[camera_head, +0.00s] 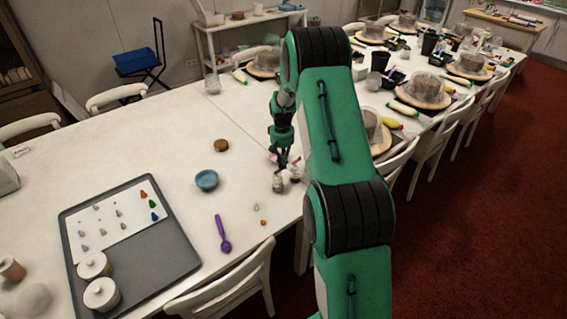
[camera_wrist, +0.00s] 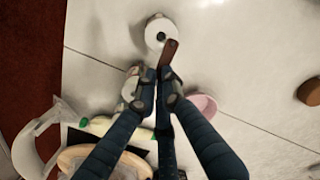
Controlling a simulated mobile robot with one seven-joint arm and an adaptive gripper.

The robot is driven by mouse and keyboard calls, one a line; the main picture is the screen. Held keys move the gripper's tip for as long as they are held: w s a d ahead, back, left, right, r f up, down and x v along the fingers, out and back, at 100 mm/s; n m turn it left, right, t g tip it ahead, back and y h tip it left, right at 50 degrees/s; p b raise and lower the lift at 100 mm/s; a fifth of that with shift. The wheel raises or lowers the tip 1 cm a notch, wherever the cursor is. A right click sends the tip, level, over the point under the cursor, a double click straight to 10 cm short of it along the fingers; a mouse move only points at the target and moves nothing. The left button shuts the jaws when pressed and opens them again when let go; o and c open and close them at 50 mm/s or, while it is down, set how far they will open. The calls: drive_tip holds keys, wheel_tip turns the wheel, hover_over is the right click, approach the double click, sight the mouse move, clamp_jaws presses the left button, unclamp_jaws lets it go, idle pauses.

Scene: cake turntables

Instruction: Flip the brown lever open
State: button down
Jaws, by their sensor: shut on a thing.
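The brown lever (camera_wrist: 169,50) shows in the wrist view as a short flat bar, reaching from the edge of a white round jar top (camera_wrist: 160,27) down to my fingertips. My gripper (camera_wrist: 161,76) is shut on the lever's near end, with the two fingertips close together around it. The head view shows my gripper (camera_head: 283,161) low over the table, right beside the small jars (camera_head: 279,183). The lever is too small to make out there, and its gripped end is partly hidden by my fingers.
A second white jar (camera_wrist: 130,88) stands left of my fingers, and a pink bowl (camera_wrist: 203,104) right of them. A cake turntable (camera_wrist: 75,158) is close by. A blue bowl (camera_head: 207,180) and a purple scoop (camera_head: 222,234) lie left on the white table (camera_head: 180,130).

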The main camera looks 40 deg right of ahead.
drive_tip(key=c, duration=1.9)
unclamp_jaws()
drive_tip(key=shift+o, duration=0.2)
wheel_tip(320, 180, up, 12)
drive_tip(key=shift+a, duration=0.1)
